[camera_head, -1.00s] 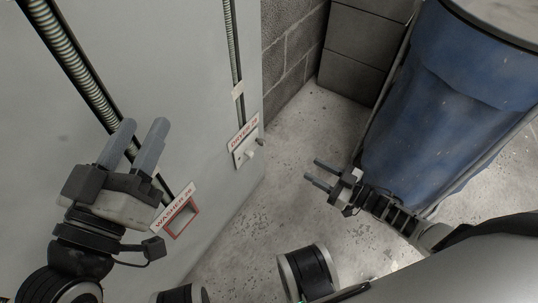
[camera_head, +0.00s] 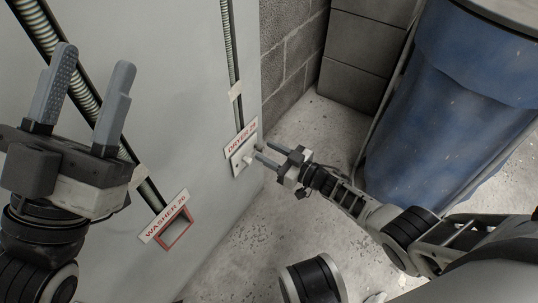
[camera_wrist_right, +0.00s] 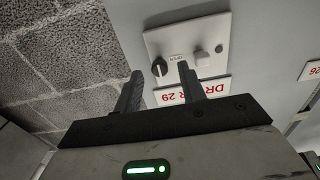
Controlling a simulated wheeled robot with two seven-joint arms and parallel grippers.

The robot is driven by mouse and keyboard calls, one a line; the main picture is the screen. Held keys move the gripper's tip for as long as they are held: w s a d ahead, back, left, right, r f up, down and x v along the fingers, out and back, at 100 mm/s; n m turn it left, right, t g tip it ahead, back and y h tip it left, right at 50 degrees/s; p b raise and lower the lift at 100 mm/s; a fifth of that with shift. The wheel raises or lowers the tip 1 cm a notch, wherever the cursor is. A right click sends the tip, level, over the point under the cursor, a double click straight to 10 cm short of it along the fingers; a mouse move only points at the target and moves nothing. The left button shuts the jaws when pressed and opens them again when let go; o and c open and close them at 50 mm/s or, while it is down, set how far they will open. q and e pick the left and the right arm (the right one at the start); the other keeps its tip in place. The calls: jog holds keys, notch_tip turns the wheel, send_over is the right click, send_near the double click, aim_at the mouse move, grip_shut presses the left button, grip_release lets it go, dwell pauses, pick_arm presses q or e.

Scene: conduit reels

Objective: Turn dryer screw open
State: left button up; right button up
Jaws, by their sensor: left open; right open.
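The dryer panel is a white plate (camera_head: 241,158) below a "DRYER 29" sign (camera_head: 241,138) on the grey wall. My right gripper (camera_head: 263,153) is open just to the right of the plate. In the wrist view its fingertips (camera_wrist_right: 158,78) lie either side of the knob, with no clear contact. My left gripper (camera_head: 95,64) is open and empty at the left.
A "WASHER 26" sign (camera_head: 166,215) and red-framed box (camera_head: 176,228) are lower on the wall. Ribbed conduits (camera_head: 228,45) run up the wall. A blue barrel (camera_head: 445,95) stands at the right. Concrete floor (camera_head: 235,245) is free below the panel.

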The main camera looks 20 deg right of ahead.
jog(key=shift+w+a, duration=0.2)
grip_shut()
